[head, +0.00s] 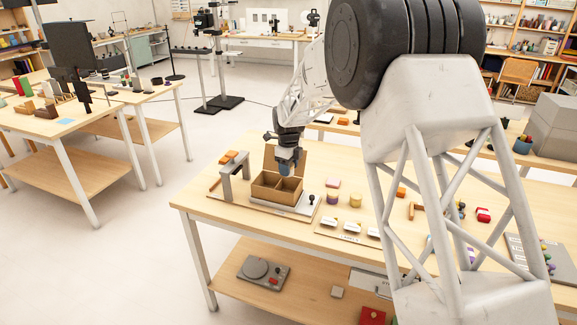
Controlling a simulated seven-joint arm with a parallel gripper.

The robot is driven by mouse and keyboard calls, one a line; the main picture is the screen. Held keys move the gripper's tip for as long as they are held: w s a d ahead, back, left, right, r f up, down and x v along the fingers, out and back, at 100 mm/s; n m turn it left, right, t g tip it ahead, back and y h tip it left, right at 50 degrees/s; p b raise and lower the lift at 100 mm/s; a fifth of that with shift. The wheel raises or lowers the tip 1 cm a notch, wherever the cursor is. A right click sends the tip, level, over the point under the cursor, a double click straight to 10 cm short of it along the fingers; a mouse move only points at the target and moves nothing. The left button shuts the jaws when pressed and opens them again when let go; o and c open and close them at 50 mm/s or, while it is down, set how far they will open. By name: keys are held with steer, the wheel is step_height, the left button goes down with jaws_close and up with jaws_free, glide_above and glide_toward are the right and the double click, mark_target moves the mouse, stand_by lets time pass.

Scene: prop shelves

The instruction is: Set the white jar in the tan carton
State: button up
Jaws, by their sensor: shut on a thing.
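The tan carton (263,193) stands open on the workbench, on a grey base plate, with a flap raised at its back. A divider splits its inside into compartments. My gripper (285,167) points down over the carton's back part, in front of the raised flap. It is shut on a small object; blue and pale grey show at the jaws. At this size I cannot tell the jaws from the held object, nor whether it is the white jar. I cannot make out a white jar elsewhere. The floor of the carton is partly hidden.
A grey arch-shaped bracket (236,178) stands close at the carton's left. A dark knob (311,198) stands at its right. Pink-and-purple (332,191) and yellow (355,200) cylinders stand further right, with labelled pieces in front. The bench's front left corner is clear.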

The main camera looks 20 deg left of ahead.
steer(key=shift+f, duration=4.95)
steer(key=shift+f, duration=0.5)
steer(key=o, duration=1)
steer(key=c, duration=0.3)
steer(key=shift+c, duration=0.2)
steer(key=shift+r, duration=0.25)
steer(key=shift+r, duration=6.05)
